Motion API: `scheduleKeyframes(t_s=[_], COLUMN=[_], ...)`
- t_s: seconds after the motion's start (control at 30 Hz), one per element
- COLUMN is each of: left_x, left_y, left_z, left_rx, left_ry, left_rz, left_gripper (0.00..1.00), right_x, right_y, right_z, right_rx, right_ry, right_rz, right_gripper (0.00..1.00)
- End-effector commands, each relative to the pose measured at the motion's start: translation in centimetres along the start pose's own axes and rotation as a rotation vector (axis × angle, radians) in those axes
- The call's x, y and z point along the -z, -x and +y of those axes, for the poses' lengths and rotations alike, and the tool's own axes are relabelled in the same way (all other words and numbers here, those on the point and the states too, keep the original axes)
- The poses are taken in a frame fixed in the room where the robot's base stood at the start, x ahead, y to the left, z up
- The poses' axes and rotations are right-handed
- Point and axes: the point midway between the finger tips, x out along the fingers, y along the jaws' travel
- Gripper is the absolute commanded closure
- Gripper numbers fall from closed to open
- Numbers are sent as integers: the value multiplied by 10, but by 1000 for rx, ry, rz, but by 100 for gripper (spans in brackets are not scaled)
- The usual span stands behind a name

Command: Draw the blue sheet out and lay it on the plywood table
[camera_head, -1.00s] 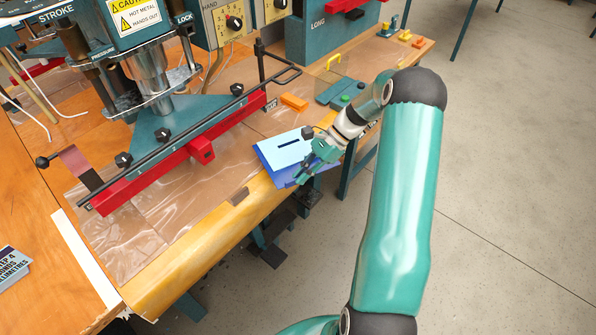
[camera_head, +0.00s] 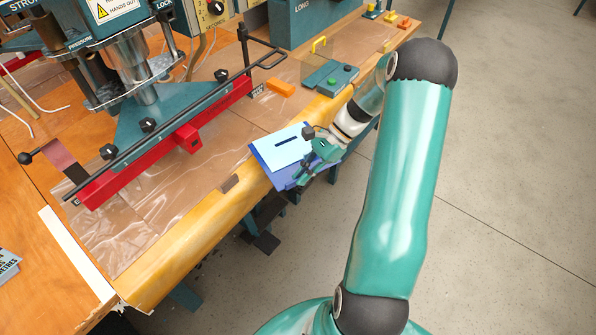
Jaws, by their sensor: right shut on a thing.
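The blue sheet (camera_head: 266,157) is at the front edge of the machine's wooden bench, with a paler blue piece with a dark slot (camera_head: 283,147) on top of it. My right gripper (camera_head: 304,172) is shut on the blue sheet at its right side. The sheet reaches out past the bench's rounded edge, over the floor. The fingertips are small and partly hidden by the gripper body. My left gripper is not in view. The wooden surface at the lower left (camera_head: 30,300) may be the plywood table; only part of it shows.
The welding machine's red bar (camera_head: 188,138) and black rail stand behind the sheet. An orange block (camera_head: 280,88) and a box with green buttons (camera_head: 331,78) lie farther back. A printed card (camera_head: 8,266) lies at the far left. Open floor is on the right.

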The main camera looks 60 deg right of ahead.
Motion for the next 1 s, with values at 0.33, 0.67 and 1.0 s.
scheduleKeyframes(t_s=[0.33, 0.67, 1.0], left_x=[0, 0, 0], left_y=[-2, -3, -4], left_z=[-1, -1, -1], left_rx=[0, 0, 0], left_ry=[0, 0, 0], left_rz=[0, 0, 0], left_gripper=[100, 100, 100], right_x=[0, 1, 1], right_y=[1, 1, 1], right_z=[21, 41, 54], right_rx=[2, 2, 2], right_ry=[-1, -1, -1], right_rz=[1, 1, 1], right_gripper=[100, 100, 100])
